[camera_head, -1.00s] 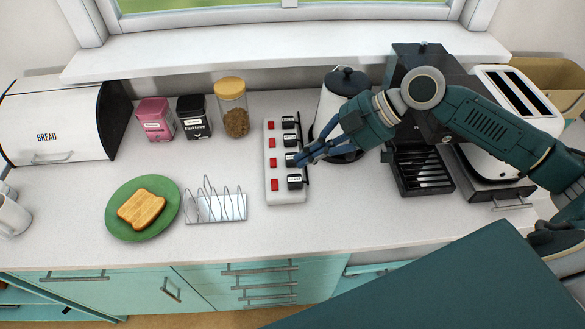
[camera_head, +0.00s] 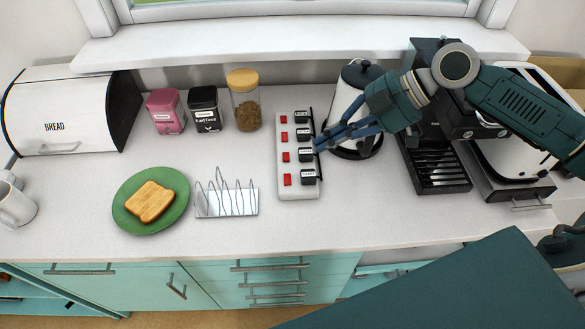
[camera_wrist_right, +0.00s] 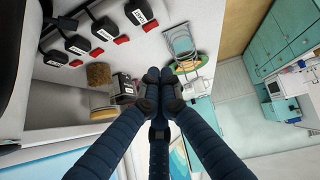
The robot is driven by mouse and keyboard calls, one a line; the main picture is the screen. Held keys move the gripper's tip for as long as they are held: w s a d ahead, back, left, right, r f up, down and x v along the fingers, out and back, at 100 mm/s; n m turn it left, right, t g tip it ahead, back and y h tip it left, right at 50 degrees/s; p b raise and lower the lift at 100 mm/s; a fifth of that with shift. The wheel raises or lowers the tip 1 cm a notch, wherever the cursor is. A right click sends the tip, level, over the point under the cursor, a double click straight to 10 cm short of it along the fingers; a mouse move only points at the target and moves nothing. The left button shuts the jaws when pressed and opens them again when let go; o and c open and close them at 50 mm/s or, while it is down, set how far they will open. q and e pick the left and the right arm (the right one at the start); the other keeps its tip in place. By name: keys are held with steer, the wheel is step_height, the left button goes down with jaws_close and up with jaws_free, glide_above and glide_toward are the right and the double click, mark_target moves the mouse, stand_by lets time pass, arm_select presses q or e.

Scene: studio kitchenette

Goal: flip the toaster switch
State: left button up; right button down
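A white power strip (camera_head: 284,190) lies on the counter, with several red switches (camera_head: 286,156) down its left side and labelled black plugs (camera_head: 304,155) down its right. The white toaster (camera_head: 512,155) stands at the far right, partly behind my right arm. My right gripper (camera_head: 319,144) has its blue fingers drawn together and empty beside the middle plugs. Its fingertips (camera_wrist_right: 159,77) meet in the wrist view. My left gripper is out of view.
A kettle (camera_head: 362,76) stands just behind my right fingers, and a coffee machine (camera_head: 440,170) stands right of it. A toast rack (camera_head: 227,205) and a green plate (camera_head: 125,212) with toast (camera_head: 152,201) are left of the strip. Jars (camera_head: 246,112) stand behind. Counter in front is clear.

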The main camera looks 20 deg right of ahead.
steer(key=p, duration=0.4)
glide_above(287, 179)
steer(key=s+d, duration=0.1)
step_height(287, 179, down, 7)
steer(key=shift+d+r, duration=0.15)
step_height(287, 179, down, 3)
steer(key=shift+w+d+r+p, duration=0.1)
steer(key=shift+w+r+p, duration=0.05)
steer(key=shift+p, duration=0.25)
steer(key=shift+w+d+f, duration=0.1)
steer(key=shift+f, duration=0.8)
